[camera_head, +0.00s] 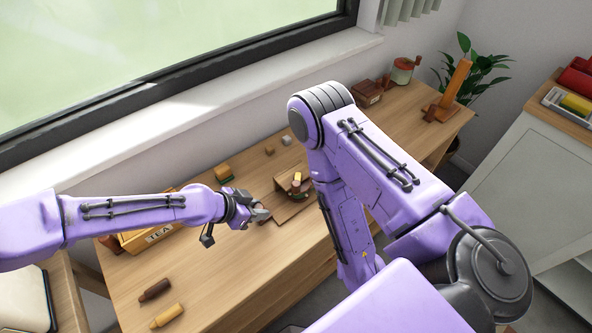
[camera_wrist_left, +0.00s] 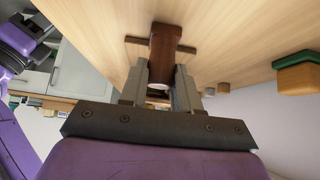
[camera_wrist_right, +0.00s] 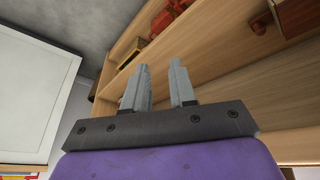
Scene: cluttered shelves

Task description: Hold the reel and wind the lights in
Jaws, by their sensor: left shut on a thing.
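My left gripper (camera_head: 266,213) is at the near left edge of a flat brown wooden board (camera_head: 289,211) on the desk. In the left wrist view its fingers (camera_wrist_left: 162,75) are shut on an upright dark brown wooden piece (camera_wrist_left: 165,42), which seems to be part of the reel. A small stack with brown, yellow and green parts (camera_head: 299,187) stands on the board, partly hidden by my right arm. I cannot make out the string of lights. My right gripper is hidden in the head view; in the right wrist view its fingers (camera_wrist_right: 158,80) are apart and empty.
A yellow TEA box (camera_head: 150,236) stands behind my left forearm. Two crayon-like sticks, brown (camera_head: 154,290) and yellow (camera_head: 167,316), lie at the front left. An orange upright post (camera_head: 455,84) stands at the far right. Desk shelving (camera_wrist_right: 220,65) is near my right gripper.

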